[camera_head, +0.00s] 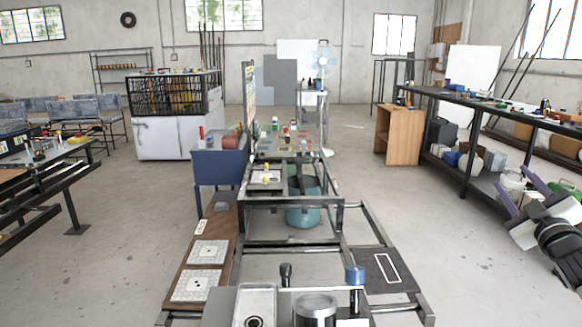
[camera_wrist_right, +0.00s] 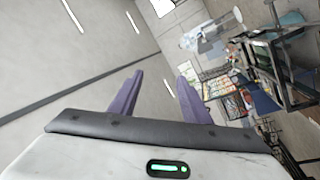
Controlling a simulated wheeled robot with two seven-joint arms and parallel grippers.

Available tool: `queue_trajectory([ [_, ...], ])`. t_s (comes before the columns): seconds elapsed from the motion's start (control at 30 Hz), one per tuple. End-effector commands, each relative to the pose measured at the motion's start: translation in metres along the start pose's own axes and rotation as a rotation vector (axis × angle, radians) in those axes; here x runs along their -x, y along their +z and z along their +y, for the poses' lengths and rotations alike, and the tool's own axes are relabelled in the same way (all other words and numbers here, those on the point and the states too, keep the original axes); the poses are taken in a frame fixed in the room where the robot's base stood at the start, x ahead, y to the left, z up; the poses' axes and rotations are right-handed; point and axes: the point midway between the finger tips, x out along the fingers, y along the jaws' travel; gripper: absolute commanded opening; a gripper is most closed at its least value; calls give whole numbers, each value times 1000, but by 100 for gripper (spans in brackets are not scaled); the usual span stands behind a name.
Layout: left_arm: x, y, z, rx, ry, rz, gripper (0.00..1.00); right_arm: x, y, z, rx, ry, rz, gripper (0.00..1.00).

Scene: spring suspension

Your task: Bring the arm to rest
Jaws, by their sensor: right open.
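My right arm is at the right edge of the head view, held out over open floor. Its right gripper (camera_head: 511,180) has two purple fingers spread apart with nothing between them. In the right wrist view the same gripper (camera_wrist_right: 160,77) is open and empty, with the room tilted behind it. It is apart from the metal frame bench (camera_head: 345,205) in the middle and from the shelf bench on the right. My left arm and gripper are not in the head view.
A long dark shelf bench (camera_head: 478,103), loaded with items, stands near my right gripper. Patterned plates (camera_head: 208,252) lie on a brown board. A dark panel with a white outline (camera_head: 368,268) and a blue-topped post (camera_head: 354,275) are near the front. Floor between benches is clear.

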Motion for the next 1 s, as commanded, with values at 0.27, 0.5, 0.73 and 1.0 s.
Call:
queue_trajectory([
  [0.27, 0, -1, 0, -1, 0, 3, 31, 32, 87, -66, -252, -119, -380, 43],
  [0.5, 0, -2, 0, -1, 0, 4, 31, 101, 93, -191, -286, -298, -410, 43],
  [0.73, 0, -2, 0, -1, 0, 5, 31, 219, 89, -318, -372, -504, -471, 43],
  [1.0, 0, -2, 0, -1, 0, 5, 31, 395, 57, -419, -543, -712, -590, 43],
])
